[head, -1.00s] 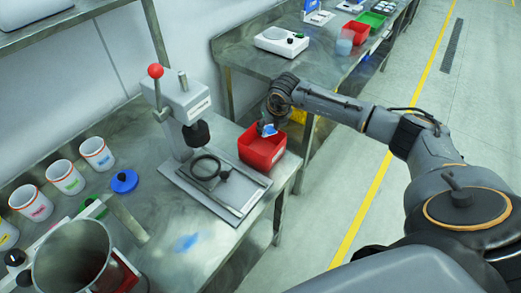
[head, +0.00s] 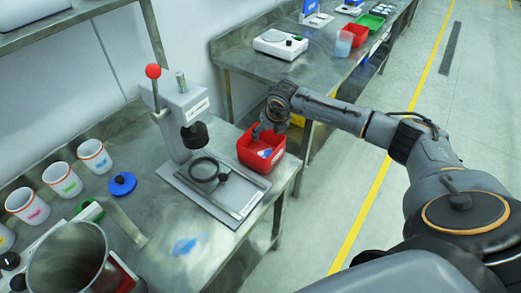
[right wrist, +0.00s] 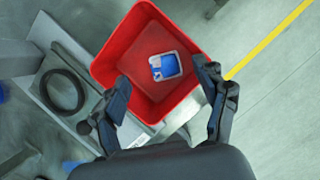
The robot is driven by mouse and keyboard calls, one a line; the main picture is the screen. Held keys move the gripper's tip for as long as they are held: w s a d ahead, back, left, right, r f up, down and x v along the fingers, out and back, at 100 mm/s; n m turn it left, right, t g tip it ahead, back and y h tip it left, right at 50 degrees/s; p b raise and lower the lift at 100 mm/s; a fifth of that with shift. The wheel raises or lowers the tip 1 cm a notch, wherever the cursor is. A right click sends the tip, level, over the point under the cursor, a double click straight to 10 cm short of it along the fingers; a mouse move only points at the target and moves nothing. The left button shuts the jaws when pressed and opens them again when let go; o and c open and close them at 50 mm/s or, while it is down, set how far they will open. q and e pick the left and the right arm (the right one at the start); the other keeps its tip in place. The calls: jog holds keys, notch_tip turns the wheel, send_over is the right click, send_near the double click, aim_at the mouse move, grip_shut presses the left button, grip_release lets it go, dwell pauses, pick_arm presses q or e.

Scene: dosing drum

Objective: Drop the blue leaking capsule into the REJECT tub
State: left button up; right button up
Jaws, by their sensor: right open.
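The blue capsule (right wrist: 166,66) lies inside the red tub, on its floor, in the right wrist view; it also shows in the head view (head: 264,153). The red tub (head: 262,160) stands at the right end of the near steel bench, beside the press; its wall shows in the right wrist view (right wrist: 108,63). Any label on the tub is not readable. My right gripper (right wrist: 166,95) is open and empty above the tub, with its fingers apart over the near rim; in the head view it is over the tub's back edge (head: 268,130). My left gripper is not in view.
The press (head: 185,115) with a red knob stands left of the tub. A blue smear (head: 185,246) marks the bench in front. Several white cups (head: 62,178), a blue lid (head: 122,184) and a metal pot (head: 70,262) are at the left. Clear floor lies to the right.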

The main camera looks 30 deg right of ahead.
jog(key=v, duration=1.1)
jog(key=shift+r, duration=0.3)
jog(key=shift+s, duration=0.1)
